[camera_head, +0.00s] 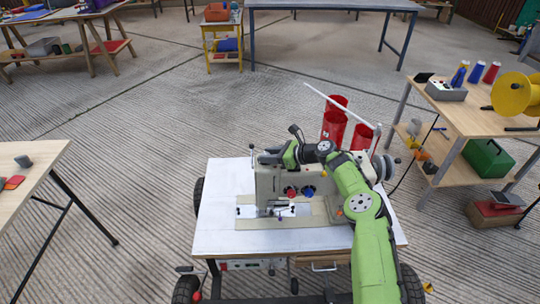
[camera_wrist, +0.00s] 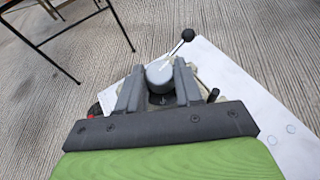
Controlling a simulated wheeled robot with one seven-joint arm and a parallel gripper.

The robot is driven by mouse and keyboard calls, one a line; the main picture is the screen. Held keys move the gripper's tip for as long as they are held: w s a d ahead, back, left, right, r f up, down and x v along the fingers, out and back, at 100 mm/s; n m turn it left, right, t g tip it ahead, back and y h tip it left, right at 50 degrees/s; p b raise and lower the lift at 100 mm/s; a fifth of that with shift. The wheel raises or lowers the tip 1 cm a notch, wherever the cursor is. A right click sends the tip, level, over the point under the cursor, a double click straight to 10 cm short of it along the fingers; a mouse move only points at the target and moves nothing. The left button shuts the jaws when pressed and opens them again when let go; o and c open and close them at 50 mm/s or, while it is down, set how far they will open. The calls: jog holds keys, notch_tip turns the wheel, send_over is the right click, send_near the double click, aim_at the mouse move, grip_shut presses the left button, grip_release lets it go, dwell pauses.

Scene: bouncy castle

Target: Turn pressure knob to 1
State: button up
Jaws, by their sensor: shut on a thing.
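A pale sewing machine (camera_head: 267,184) stands on a white-topped table (camera_head: 215,200). My gripper (camera_head: 268,158) is at the top left end of the machine's head. In the wrist view, my gripper (camera_wrist: 159,88) is shut on a grey round knob (camera_wrist: 160,72), with one dark finger on each side. The knob's top shows between the fingertips; its lower part is hidden. I cannot read any scale or number on it.
A thin rod with a black ball (camera_wrist: 188,35) stands close to the knob. Red thread cones (camera_head: 333,125) stand behind the machine. A red dial (camera_head: 291,192) and a blue dial (camera_head: 308,190) are on its front. Workbenches stand left and right, with open floor between.

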jog(key=o, duration=1)
jog(key=shift+o, duration=0.2)
jog(key=p+v, duration=0.5)
jog(key=v, duration=1)
jog(key=shift+d, duration=0.25)
jog(key=shift+s+r, duration=0.15)
